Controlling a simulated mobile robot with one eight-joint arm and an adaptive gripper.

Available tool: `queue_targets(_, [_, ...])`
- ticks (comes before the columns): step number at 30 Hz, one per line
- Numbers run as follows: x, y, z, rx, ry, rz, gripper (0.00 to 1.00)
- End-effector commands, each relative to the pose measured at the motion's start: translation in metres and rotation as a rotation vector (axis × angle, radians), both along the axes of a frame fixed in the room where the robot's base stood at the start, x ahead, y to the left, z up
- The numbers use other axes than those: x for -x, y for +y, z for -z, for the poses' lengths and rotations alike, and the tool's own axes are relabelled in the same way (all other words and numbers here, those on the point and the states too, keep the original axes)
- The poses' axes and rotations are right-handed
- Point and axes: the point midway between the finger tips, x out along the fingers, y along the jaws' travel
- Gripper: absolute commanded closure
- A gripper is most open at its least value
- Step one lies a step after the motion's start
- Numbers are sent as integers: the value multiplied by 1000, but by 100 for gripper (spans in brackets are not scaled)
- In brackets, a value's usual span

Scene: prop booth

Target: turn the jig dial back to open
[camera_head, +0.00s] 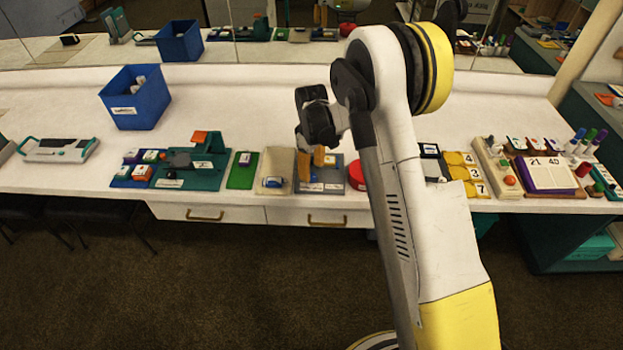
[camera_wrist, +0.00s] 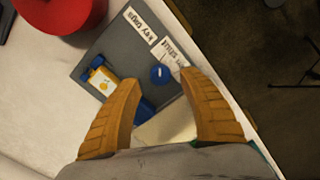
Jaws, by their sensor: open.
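The jig is a grey board (camera_wrist: 92,60) with a "key tags" label (camera_wrist: 141,24) and a second, partly hidden label. On it is a small round blue dial (camera_wrist: 159,75) with a pale mark. A yellow tag (camera_wrist: 103,82) sits in a blue holder beside it. My gripper (camera_wrist: 160,79) has orange fingers spread apart and empty, with the dial showing between the tips. I cannot tell the height gap or read the dial's setting. In the head view my gripper (camera_head: 322,157) is over the grey board (camera_head: 333,185); the dial is not discernible there.
A red round thing (camera_head: 357,175) stands right of the board. A tan board (camera_head: 276,163), a green board (camera_head: 242,170) and a teal fixture (camera_head: 203,176) lie to its left. A blue bin (camera_head: 137,100) stands further back. The counter behind the boards is mostly clear.

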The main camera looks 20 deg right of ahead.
Motion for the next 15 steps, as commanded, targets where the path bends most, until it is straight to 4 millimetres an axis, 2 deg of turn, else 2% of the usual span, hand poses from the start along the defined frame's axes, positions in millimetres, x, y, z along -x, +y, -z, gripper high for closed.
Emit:
queue_targets(1, [0, 0, 11, 0, 0, 0, 50])
queue_targets(6, [0, 0, 28, 0, 0, 1, 50])
queue_targets(15, [0, 0, 31, 0, 0, 1, 50])
